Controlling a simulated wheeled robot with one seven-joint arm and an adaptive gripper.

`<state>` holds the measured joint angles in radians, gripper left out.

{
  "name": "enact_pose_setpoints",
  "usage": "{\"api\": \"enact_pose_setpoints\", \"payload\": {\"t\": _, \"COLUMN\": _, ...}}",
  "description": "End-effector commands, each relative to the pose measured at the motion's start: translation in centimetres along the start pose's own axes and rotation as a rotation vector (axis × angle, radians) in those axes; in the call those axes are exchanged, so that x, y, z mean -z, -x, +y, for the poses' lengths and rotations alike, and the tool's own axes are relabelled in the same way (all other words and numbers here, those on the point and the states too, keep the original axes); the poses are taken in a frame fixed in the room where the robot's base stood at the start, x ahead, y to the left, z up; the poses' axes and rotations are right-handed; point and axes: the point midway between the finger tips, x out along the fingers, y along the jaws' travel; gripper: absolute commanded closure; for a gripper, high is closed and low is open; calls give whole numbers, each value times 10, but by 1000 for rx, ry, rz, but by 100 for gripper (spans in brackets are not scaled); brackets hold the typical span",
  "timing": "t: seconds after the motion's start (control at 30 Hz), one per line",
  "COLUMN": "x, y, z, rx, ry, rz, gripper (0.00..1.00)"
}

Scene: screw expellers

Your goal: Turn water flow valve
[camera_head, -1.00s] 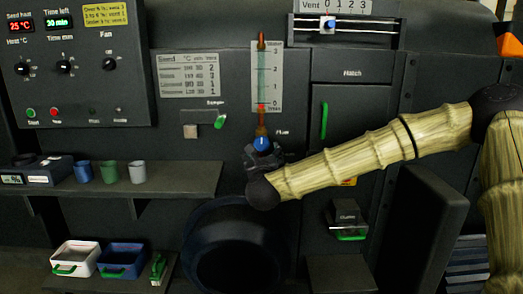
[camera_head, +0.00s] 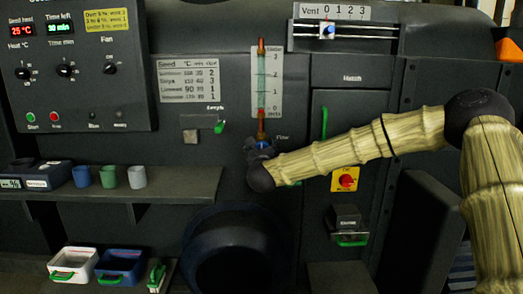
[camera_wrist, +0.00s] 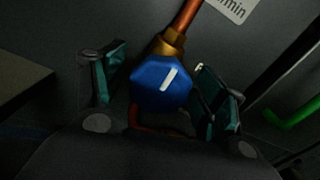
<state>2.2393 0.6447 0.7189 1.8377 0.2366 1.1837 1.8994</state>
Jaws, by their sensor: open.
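The blue water flow valve knob (camera_wrist: 160,84) has a white line on its face, tilted to the upper right. A brass fitting and copper pipe rise from it in the wrist view. My gripper (camera_wrist: 163,92) is open, with one finger on each side of the knob; a gap shows on the left, and the right finger is close to it. I cannot tell whether it touches. In the head view my gripper (camera_head: 260,149) is below the flow gauge (camera_head: 267,80) and hides most of the knob.
A shelf (camera_head: 180,184) with several cups stands to the left. A dark round opening (camera_head: 235,255) is below my gripper. A red knob on a yellow plate (camera_head: 346,180) and a green hatch handle (camera_head: 324,122) are to the right.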

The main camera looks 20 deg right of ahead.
Motion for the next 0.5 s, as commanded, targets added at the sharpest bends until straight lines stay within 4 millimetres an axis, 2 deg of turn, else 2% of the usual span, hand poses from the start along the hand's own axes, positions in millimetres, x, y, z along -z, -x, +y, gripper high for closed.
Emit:
{"api": "enact_pose_setpoints", "payload": {"t": 0.13, "x": 0, "y": 0, "z": 0, "rx": 0, "ry": 0, "rz": 0, "gripper": 29}}
{"api": "enact_pose_setpoints", "payload": {"t": 0.17, "x": 0, "y": 0, "z": 0, "rx": 0, "ry": 0, "rz": 0, "gripper": 32}}
{"api": "enact_pose_setpoints", "payload": {"t": 0.4, "x": 0, "y": 0, "z": 0, "rx": 0, "ry": 0, "rz": 0, "gripper": 75}}
{"api": "enact_pose_setpoints", "payload": {"t": 0.5, "x": 0, "y": 0, "z": 0, "rx": 1, "ry": 0, "rz": 0, "gripper": 75}}
